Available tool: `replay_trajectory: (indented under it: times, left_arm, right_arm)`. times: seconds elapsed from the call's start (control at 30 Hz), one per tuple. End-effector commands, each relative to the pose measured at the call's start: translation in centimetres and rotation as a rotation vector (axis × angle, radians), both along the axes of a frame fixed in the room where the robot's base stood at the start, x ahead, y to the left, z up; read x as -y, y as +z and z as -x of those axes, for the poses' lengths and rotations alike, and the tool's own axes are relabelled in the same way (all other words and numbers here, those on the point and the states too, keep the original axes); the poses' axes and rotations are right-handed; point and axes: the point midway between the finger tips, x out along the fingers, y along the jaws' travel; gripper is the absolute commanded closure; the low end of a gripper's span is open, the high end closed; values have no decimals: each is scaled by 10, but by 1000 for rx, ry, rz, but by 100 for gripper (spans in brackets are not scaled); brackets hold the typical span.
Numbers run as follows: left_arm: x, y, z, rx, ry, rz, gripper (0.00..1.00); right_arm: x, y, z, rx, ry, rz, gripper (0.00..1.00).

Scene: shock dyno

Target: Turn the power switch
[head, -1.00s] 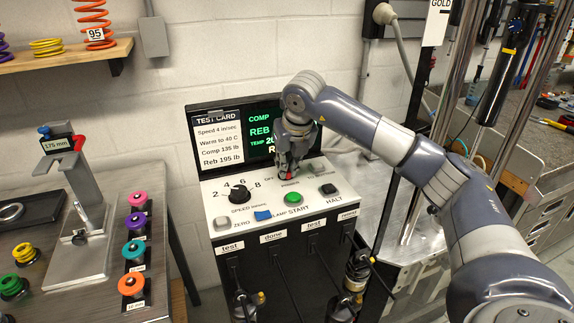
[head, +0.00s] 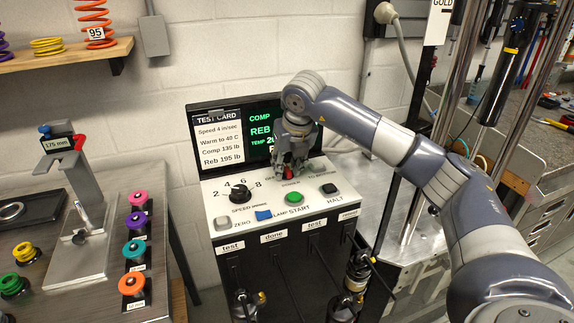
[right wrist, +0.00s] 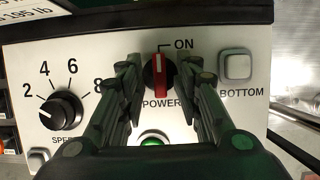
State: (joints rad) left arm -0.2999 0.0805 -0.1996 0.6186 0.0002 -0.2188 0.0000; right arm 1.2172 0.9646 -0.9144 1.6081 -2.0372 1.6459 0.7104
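The power switch (right wrist: 160,76) is a red bar handle on a round black base, on the sloped white panel (right wrist: 235,110). Its bar stands upright in the right wrist view, its white line at the upper end, towards the mark leading to ON. OFF is hidden in that view. My right gripper (right wrist: 162,78) is open, one finger on each side of the switch, with gaps beside the red bar. In the head view the right gripper (head: 291,168) is low over the panel and mostly hides the switch. My left gripper is not in view.
Close by are the speed knob (right wrist: 60,110), the BOTTOM button (right wrist: 236,66), the green START button (head: 294,199), the HALT button (head: 329,188) and a blue lamp switch (head: 263,215). The screen (head: 262,130) stands behind the panel. A bench with coloured knobs (head: 138,221) is at left.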

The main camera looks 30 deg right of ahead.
Motion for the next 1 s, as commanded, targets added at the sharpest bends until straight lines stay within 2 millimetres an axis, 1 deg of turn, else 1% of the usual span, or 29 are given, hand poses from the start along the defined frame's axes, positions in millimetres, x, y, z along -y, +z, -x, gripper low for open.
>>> replay_trajectory:
  times: [0.17, 0.4, 0.5, 0.6, 0.7, 0.8, 1.0]
  left_arm:
    - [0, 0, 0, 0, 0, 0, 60]
    - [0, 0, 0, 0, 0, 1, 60]
    - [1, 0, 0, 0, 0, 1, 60]
    - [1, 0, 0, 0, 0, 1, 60]
    - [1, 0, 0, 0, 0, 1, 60]
    - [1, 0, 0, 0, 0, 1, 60]
    - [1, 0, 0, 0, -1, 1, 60]
  right_arm:
    - [-2, 21, 7, 6, 1, 0, 69]
    - [-7, 69, 26, 5, 2, 0, 69]
    - [-9, 86, 33, 5, 3, 0, 69]
    - [-10, 99, 38, 2, 2, -1, 69]
    - [-11, 106, 42, 0, 2, -1, 69]
    - [-11, 110, 44, -1, 1, -1, 69]
    - [-11, 110, 44, -1, 1, -1, 69]
